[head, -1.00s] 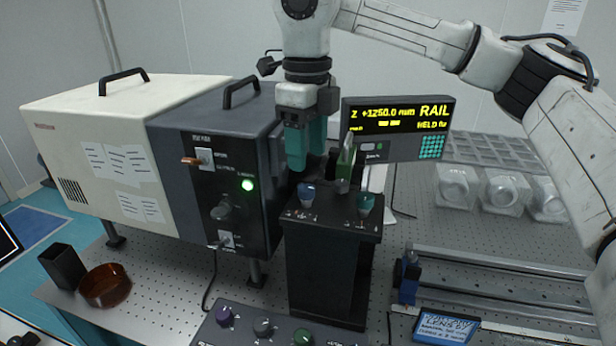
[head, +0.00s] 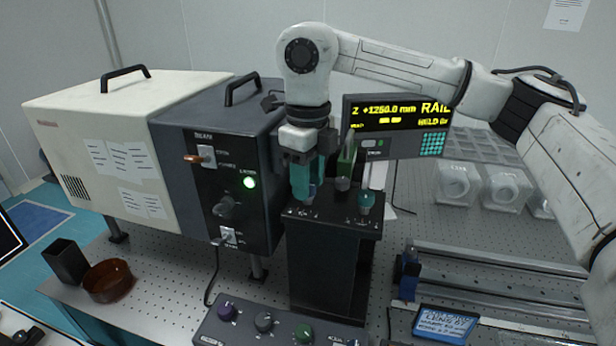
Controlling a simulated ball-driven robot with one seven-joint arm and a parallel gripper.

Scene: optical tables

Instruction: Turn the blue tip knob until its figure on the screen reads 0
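The blue tip knob (head: 311,194) stands at the left of the black pedestal's top, mostly hidden behind my gripper. My gripper (head: 307,187) points straight down with its teal fingertips at the knob. Whether the fingers touch or squeeze it I cannot tell. The screen (head: 398,125) behind the pedestal reads Z +1250.0 mm, RAIL and HELD in yellow. I cannot read a tip figure on it.
A teal knob (head: 366,201) stands right of the blue one on the pedestal (head: 325,265), with a green-topped part (head: 345,168) behind. The dark laser housing (head: 222,130) is close on the left. A knob panel (head: 270,328) lies in front.

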